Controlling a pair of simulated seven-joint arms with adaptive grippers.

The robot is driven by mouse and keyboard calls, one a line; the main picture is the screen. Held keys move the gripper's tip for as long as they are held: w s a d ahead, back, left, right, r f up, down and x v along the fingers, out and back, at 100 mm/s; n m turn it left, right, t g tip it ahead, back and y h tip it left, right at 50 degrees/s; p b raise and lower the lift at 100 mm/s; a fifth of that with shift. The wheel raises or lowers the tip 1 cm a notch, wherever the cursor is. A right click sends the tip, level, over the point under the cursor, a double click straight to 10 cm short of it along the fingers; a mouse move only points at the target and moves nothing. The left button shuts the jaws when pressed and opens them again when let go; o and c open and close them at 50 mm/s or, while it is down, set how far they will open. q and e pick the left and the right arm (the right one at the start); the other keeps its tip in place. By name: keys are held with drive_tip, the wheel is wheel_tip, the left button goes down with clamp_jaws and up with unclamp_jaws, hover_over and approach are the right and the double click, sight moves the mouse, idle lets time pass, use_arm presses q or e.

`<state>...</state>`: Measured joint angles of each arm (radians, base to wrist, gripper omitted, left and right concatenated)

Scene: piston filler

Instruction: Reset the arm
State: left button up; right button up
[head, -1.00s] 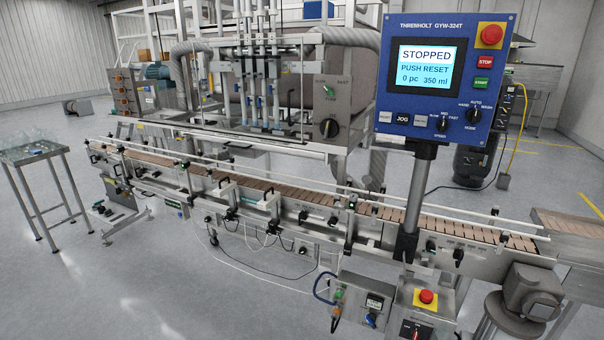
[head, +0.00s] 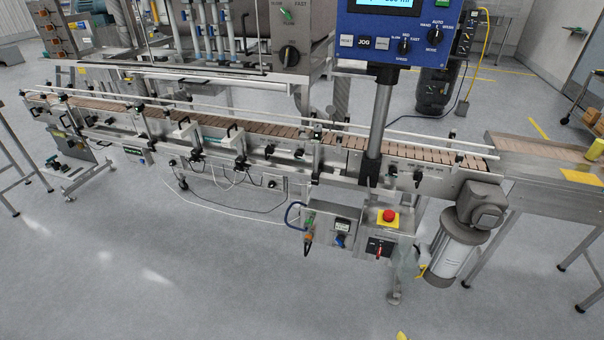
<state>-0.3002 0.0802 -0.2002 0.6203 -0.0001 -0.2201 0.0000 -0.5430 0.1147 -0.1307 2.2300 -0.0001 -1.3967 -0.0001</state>
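The piston filler stands across the head view, with a brown slat conveyor (head: 270,130) running along its front. The blue control panel (head: 396,32) is cut off by the top edge; its RESET, JOG and a third button show, with speed and mode knobs. Only the bottom strip of its lit screen (head: 388,4) shows, so its main text is hidden. A red mushroom button on a yellow plate (head: 388,217) sits on a box below the conveyor.
A motor (head: 455,245) hangs at the conveyor's right end, next to a side table (head: 545,160). A control box (head: 330,232) with cables hangs below the conveyor. The grey floor (head: 180,275) in front is clear. A yellow cable (head: 483,62) runs down behind the panel.

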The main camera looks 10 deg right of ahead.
drive_tip(key=s+a+f+g+y, duration=0.1)
drive_tip(key=s+a+f, duration=0.15)
drive_tip(key=f, duration=1.05)
drive_tip(key=s+a+f+g+y, duration=0.15)
drive_tip(key=s+f, duration=0.25)
drive_tip(key=f, duration=0.9)
drive_tip(key=s+f+m+g+y, duration=0.1)
drive_tip(key=s+f+m+g, duration=0.1)
drive_tip(key=s+f, duration=1.4)
drive_tip(key=s+m, duration=0.1)
drive_tip(key=s, duration=0.2)
drive_tip(key=shift+s+d+f, duration=0.15)
drive_tip(key=shift+s+d, duration=0.05)
drive_tip(key=shift+s, duration=0.05)
drive_tip(key=shift+g, duration=0.25)
